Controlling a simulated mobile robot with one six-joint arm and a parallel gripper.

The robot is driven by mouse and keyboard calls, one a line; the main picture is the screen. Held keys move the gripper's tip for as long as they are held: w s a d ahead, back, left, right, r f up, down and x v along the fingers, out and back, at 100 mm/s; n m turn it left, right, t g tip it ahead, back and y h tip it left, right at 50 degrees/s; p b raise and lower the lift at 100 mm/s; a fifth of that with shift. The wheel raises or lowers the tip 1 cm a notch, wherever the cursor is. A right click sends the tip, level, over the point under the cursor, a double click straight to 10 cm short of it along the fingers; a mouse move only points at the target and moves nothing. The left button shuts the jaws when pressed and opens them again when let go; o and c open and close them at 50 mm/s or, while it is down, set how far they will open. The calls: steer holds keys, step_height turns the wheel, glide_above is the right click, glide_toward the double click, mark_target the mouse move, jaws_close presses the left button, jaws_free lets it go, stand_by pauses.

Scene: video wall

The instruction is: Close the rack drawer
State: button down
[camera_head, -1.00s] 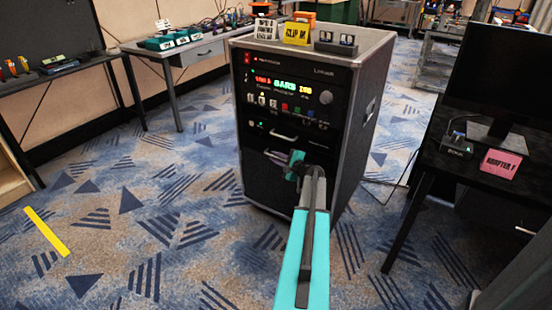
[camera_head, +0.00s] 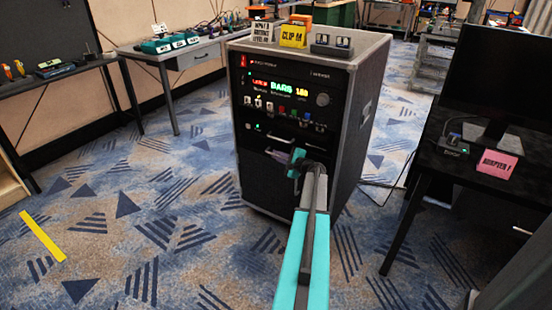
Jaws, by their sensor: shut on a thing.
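The black equipment rack (camera_head: 265,185) stands on the carpet in the middle of the view, its front facing me. Its lower front has a light bar handle (camera_head: 280,138) and, just below, a second handle (camera_head: 275,153), partly hidden by my gripper. My gripper (camera_head: 283,157) is shut on this lower handle, at the end of my turquoise and grey arm. The drawer's front looks close to flush with the rack's face; any small gap is hidden or too small to tell.
Labels including a yellow card (camera_head: 293,35) and a small grey device (camera_head: 332,45) sit on the rack's top. A dark desk with a monitor (camera_head: 497,75) and a pink card (camera_head: 499,165) stands at right. Open carpet lies left of the rack, with a yellow strip (camera_head: 42,237).

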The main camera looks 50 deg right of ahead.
steer(key=shift+d+r, duration=0.15)
steer(key=shift+d, duration=0.25)
steer(key=c, duration=2.1)
jaws_free()
steer(key=shift+s+a, duration=0.1)
steer(key=shift+s, duration=0.05)
steer(key=shift+s+a, duration=0.15)
steer(key=shift+s, duration=0.4)
steer(key=v, duration=1.2)
steer(key=shift+s+a+r, duration=0.15)
steer(key=shift+r, duration=0.05)
